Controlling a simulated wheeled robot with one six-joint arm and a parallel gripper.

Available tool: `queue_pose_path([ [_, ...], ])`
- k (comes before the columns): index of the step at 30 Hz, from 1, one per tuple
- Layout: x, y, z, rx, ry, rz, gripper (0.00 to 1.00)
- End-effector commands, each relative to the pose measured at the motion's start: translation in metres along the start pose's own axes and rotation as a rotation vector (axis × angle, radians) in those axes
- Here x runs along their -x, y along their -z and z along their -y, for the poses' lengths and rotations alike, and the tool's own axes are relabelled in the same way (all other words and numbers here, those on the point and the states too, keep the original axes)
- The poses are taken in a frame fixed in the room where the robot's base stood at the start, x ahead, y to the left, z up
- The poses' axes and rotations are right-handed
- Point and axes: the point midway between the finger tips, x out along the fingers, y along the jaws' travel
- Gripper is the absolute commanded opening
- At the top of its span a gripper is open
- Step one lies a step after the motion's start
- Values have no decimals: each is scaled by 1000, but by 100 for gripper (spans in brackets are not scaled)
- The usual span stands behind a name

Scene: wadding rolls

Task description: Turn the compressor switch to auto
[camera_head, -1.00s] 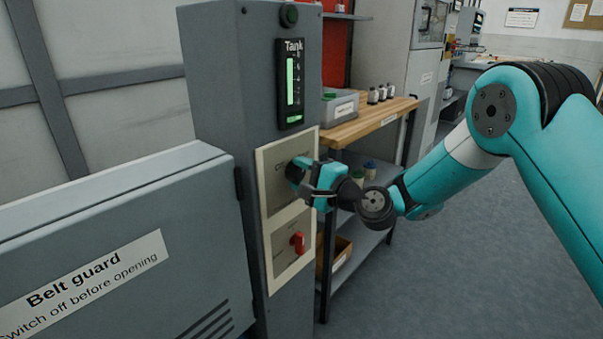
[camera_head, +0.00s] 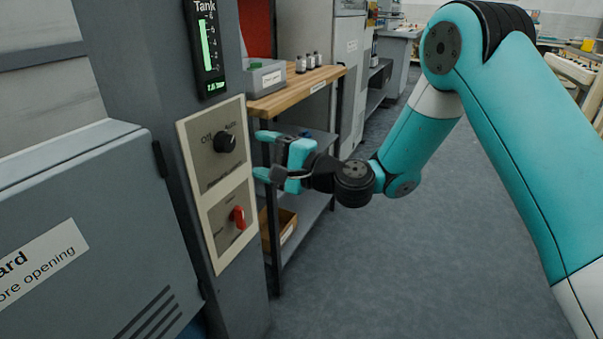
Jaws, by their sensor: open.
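The compressor switch is a black knob (camera_head: 225,142) on the upper beige plate (camera_head: 206,166) of the grey cabinet. OFF is printed at its upper left and AUTO above it to the right. The knob seems turned toward AUTO, but its pointer is too small to tell for sure. My gripper (camera_head: 262,155) is open and empty, with its teal fingers pointing left toward the plate. It is to the right of the knob and apart from it. The knob is not covered.
A red rotary switch (camera_head: 237,217) sits on the lower plate. A tank gauge (camera_head: 207,52) is above. The belt guard (camera_head: 80,220) juts out at left. The floor at right is clear.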

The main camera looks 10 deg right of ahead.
Motion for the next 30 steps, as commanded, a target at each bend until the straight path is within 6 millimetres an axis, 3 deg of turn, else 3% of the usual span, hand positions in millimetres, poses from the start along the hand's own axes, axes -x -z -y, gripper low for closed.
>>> queue_pose_path([
  [4,38,3,-8,1,3,-4,69],
  [15,81,1,-4,3,2,0,69],
  [30,89,-2,0,4,-3,5,69],
])
